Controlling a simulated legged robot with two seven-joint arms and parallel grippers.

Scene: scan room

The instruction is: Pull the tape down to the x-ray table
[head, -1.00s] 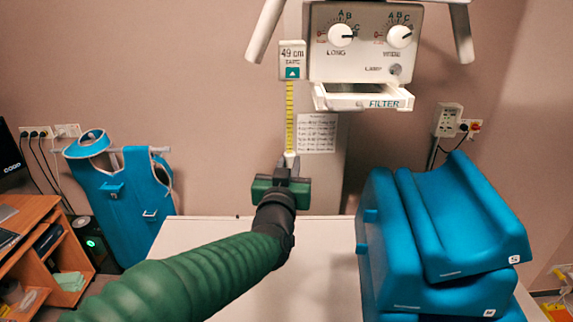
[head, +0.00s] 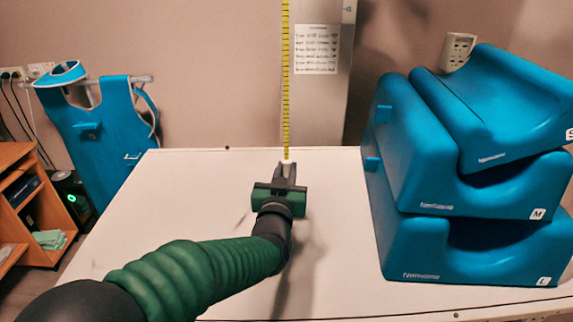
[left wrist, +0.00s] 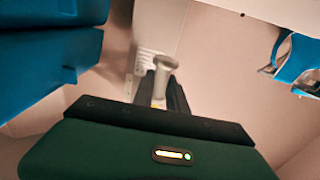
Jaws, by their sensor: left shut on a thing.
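The yellow tape (head: 286,80) runs straight down from the top edge of the head view. Its white end piece (head: 286,163) is between the fingers of my left gripper (head: 286,172), which is shut on it. In the left wrist view the tape's pale end (left wrist: 165,64) shows between the dark fingers (left wrist: 163,92). The white x-ray table (head: 130,240) lies below and around my left gripper. I cannot tell exactly how far the gripper is above its top. My right gripper is not in view.
Blue stacked cushions (head: 400,245) stand on the table's right side. A blue apron (head: 100,125) hangs at the left wall. An orange desk (head: 35,215) is at the far left. A paper sheet (head: 317,49) is on the column behind the tape. The table's left part is clear.

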